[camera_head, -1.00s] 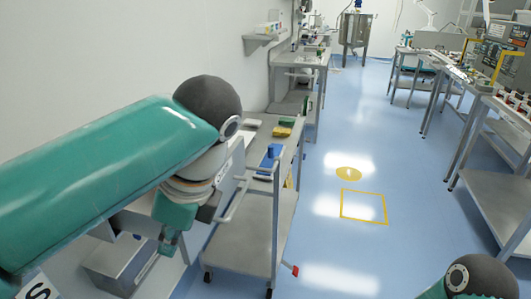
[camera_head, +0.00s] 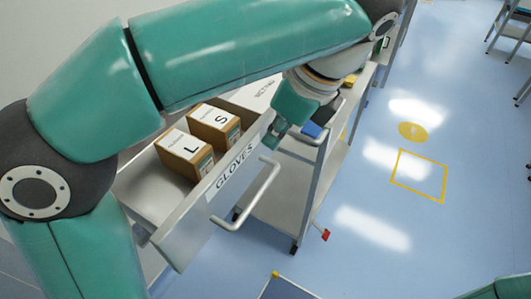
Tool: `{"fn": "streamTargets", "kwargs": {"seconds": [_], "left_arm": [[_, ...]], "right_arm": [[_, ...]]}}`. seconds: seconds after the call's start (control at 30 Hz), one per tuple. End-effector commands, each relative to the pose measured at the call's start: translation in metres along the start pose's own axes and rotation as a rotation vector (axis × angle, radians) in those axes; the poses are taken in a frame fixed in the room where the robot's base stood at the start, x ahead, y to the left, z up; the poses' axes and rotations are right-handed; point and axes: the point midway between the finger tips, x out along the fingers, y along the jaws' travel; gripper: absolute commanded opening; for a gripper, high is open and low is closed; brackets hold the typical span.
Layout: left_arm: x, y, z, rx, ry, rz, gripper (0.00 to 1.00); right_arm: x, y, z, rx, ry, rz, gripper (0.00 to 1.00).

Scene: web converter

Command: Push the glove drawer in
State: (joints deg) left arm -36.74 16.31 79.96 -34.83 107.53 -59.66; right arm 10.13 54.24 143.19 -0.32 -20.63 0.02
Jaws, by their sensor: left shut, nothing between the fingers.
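The glove drawer (camera_head: 190,223) is pulled out at the left, its front panel labelled GLOVES and fitted with a pale bar handle (camera_head: 246,200). Two brown cartons marked L (camera_head: 184,154) and S (camera_head: 214,124) stand inside it. My left arm reaches across above the drawer from the left. My left gripper (camera_head: 272,141) is shut and empty, at the far right end of the drawer front, above the handle. I cannot tell whether it touches the panel. My right gripper is out of view; only a bit of my right arm shows at the bottom right.
A grey trolley (camera_head: 285,204) with a blue item (camera_head: 312,129) on top stands just beyond the drawer. A dark panel edge (camera_head: 285,289) shows at the bottom centre. The blue floor to the right, with a yellow square (camera_head: 420,175), is clear.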

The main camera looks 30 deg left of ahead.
Motion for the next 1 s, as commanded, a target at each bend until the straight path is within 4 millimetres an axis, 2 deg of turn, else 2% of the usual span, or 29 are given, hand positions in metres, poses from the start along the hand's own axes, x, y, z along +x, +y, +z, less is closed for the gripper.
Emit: {"fn": "streamTargets", "kwargs": {"seconds": [0.17, 0.4, 0.43, 0.57, 1.0], "left_arm": [[-0.003, -0.004, -0.007, 0.02, 0.0, -0.008, 0.0], [-0.002, -0.006, -0.011, 0.03, -0.001, -0.011, 0.0], [-0.001, -0.006, -0.011, 0.031, -0.001, -0.011, 0.0], [0.01, -0.006, -0.011, 0.031, -0.001, -0.011, 0.0], [0.08, -0.007, -0.011, 0.031, -0.001, -0.01, 0.0]], "right_arm": [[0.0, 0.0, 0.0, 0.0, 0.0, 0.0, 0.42], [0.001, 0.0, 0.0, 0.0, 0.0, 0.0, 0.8], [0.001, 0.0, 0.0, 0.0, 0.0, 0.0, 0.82], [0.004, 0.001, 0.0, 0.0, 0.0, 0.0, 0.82], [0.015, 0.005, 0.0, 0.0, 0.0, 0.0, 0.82]]}}
